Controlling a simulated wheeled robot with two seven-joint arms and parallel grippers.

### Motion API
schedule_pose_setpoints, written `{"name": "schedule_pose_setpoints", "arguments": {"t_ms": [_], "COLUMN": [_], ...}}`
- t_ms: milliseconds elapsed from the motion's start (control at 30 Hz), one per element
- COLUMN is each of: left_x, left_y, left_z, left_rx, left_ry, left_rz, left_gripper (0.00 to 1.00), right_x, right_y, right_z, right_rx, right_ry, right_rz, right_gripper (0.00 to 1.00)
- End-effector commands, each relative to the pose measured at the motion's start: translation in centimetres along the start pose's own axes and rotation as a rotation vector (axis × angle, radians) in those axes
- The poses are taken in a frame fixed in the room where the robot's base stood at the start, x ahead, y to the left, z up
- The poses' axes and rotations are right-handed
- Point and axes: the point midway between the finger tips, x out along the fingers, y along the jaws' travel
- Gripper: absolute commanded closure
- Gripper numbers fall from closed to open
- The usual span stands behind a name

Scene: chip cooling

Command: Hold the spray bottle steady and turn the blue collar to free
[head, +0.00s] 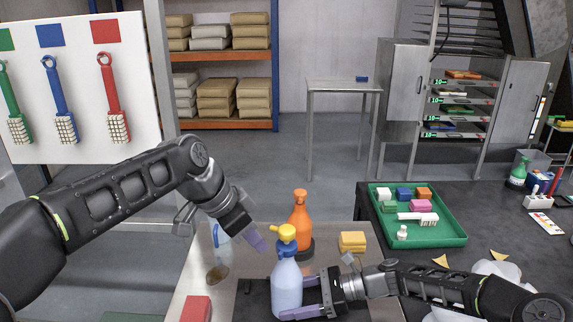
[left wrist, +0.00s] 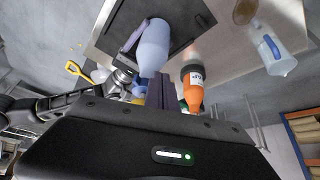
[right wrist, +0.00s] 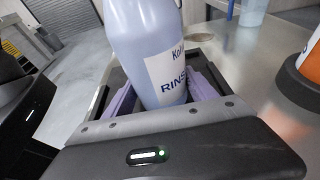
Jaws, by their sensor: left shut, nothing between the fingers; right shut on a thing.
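The spray bottle (head: 287,285) is pale blue with a yellow spray head (head: 287,232). It stands upright on a dark mat. Its label reads "RINSE" in the right wrist view (right wrist: 168,75). My right gripper (head: 312,297) is shut on the bottle's body from the right, with a purple finger on each side. My left gripper (head: 256,240) is shut and empty, left of the spray head and apart from it. Its purple fingers (left wrist: 159,92) also show in the left wrist view, beside the bottle's top.
An orange spray bottle (head: 299,208) stands in a dark ring just behind. A clear jug (head: 221,240) is at the left. A yellow sponge stack (head: 352,241) is behind right, and a red block (head: 196,309) is front left. A green tray (head: 455,240) lies on the right bench.

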Motion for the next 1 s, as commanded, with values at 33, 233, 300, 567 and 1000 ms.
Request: {"name": "schedule_pose_setpoints", "arguments": {"t_ms": [33, 233, 300, 567, 1000], "left_x": [0.03, 0.03, 0.03, 0.11, 0.35], "left_y": [-0.01, -0.02, -0.01, 0.07, 0.29], "left_z": [0.03, 0.01, 0.01, -0.16, -0.59], "left_rx": [0.0, 0.0, 0.0, 0.0, 0.001], "left_ry": [0.0, 0.0, 0.0, 0.0, 0.0], "left_rz": [0.0, 0.0, 0.0, 0.0, 0.0], "left_gripper": [1.0, 1.0, 1.0, 1.0, 1.0], "right_x": [-0.01, -0.01, 0.0, 0.0, 0.0], "right_y": [-0.02, -0.01, -0.01, 0.0, 0.0], "right_z": [-0.01, -0.02, -0.02, -0.02, -0.03], "right_rx": [0.001, 0.001, 0.001, 0.001, 0.001], "right_ry": [0.0, 0.0, 0.0, 0.0, 0.0], "right_rz": [-0.001, 0.0, 0.0, 0.0, 0.0], "right_gripper": [0.57, 0.57, 0.57, 0.57, 0.57]}}
